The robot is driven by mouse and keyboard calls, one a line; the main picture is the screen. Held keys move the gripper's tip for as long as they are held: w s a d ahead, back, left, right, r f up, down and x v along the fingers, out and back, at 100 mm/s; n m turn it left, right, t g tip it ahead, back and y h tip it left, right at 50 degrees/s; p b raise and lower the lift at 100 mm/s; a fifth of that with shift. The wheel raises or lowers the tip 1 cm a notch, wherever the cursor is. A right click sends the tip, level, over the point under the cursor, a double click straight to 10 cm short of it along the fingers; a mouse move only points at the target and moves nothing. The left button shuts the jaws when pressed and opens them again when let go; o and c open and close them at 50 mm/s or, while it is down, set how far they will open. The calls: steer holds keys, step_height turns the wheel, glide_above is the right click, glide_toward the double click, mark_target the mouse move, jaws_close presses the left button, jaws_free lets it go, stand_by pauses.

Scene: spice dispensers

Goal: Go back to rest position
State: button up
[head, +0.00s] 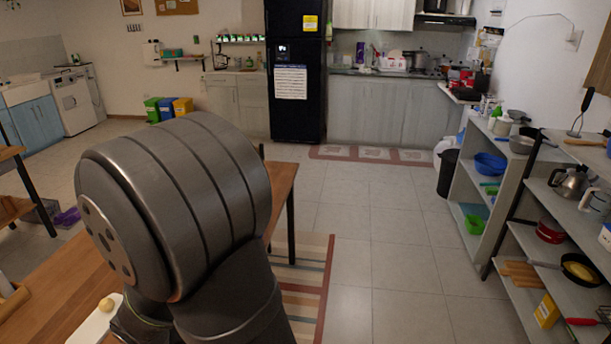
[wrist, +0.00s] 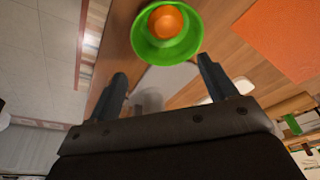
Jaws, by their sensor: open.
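My gripper (wrist: 161,72) shows in the wrist view with its two fingers spread apart and nothing between them. Past the fingertips, a green bowl (wrist: 140,42) with a smaller orange bowl or cup (wrist: 166,22) inside it sits on the wooden table. A flat greyish board or similar surface (wrist: 178,76) lies near it, partly hidden by the fingers. In the head view my arm fills the left middle and hides much of the table; the gripper itself is not visible there.
The wooden table (head: 50,290) bears a white board (head: 92,325) with a small yellow round item (head: 106,304). An orange mat (wrist: 283,38) shows in the wrist view. Shelves (head: 483,160) with kitchenware stand at the right. The tiled floor (head: 390,250) between is clear.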

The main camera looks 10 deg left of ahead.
steer(key=shift+f, duration=0.3)
steer(key=shift+r, duration=0.15)
steer(key=v, duration=1.7)
steer(key=x, duration=1.8)
step_height(320, 180, up, 6)
steer(key=w+d+f+m, duration=0.3)
steer(key=w+d+f, duration=0.1)
steer(key=w+d, duration=0.6)
steer(key=w+d+f+m+h, duration=0.1)
steer(key=w+d+f+m, duration=0.2)
steer(key=w+d, duration=0.7)
steer(key=shift+w+f+t, duration=0.3)
steer(key=shift+w+f, duration=0.4)
steer(key=shift+w, duration=1.7)
steer(key=shift+d, duration=0.15)
